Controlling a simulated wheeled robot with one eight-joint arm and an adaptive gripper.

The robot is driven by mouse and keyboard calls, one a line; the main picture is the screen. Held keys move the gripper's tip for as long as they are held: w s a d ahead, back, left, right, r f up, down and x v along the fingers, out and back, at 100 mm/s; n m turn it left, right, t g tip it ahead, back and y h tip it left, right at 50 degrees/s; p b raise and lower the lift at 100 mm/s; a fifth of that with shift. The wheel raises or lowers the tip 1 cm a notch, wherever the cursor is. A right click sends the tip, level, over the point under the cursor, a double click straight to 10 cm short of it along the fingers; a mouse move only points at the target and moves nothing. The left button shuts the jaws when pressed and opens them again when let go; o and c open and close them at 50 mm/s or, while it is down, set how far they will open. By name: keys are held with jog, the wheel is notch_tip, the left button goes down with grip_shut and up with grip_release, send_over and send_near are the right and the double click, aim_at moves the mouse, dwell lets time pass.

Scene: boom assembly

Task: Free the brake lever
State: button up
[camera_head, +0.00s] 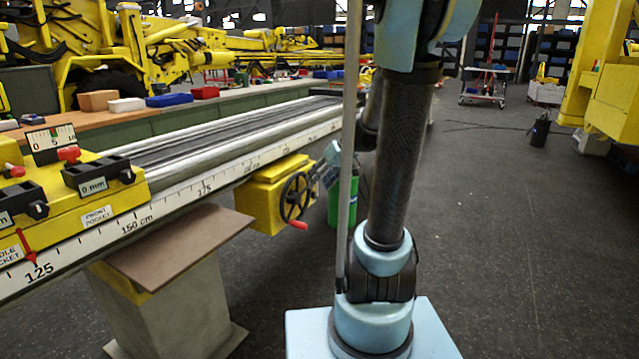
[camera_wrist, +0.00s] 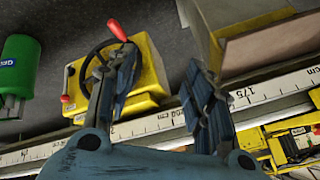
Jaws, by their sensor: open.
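A yellow box (camera_head: 267,191) with a black handwheel (camera_head: 296,197) hangs at the near side of the long rail. A red handle (camera_head: 299,226) sticks out from the wheel. The wrist view shows the box (camera_wrist: 148,72), a red handle at the wheel (camera_wrist: 116,30) and a second red-ended part (camera_wrist: 66,99) at the box's left side. I cannot tell for certain which is the brake lever. My gripper (camera_wrist: 160,68) is open, with nothing between its fingers. One finger overlaps the wheel and box in the picture; contact cannot be told. In the head view my arm hides much of the gripper.
The white scaled rail (camera_head: 172,214) runs across, with a yellow carriage (camera_head: 125,197) on it. A brown board (camera_head: 185,243) on a grey pedestal (camera_head: 172,312) stands below. A green bin (camera_wrist: 17,68) is beside the box. The floor at right is mostly free.

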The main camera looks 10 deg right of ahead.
jog(key=w+d+f+n+t+y, duration=0.1)
jog(key=w+d+f+t+y, duration=0.15)
jog(key=w, duration=0.95)
jog(key=w+d+f+n+t+y, duration=0.1)
jog(key=w+d+f+n+y, duration=0.15)
jog(key=w, duration=0.95)
jog(key=w+d+f+n+t+y, duration=0.1)
jog(key=w+d+f+t, duration=0.2)
jog(key=w+d+f, duration=0.4)
jog(key=w+d+f+t+y, duration=0.1)
jog(key=w+d+f+t, duration=0.3)
jog(key=f, duration=0.5)
jog(key=w+a+g, duration=0.1)
jog(key=w+a, duration=1)
jog(key=shift+w+r, duration=0.2)
jog(key=shift+w, duration=0.15)
jog(key=shift+g, duration=0.25)
grip_shut()
jog(key=shift+d, duration=0.15)
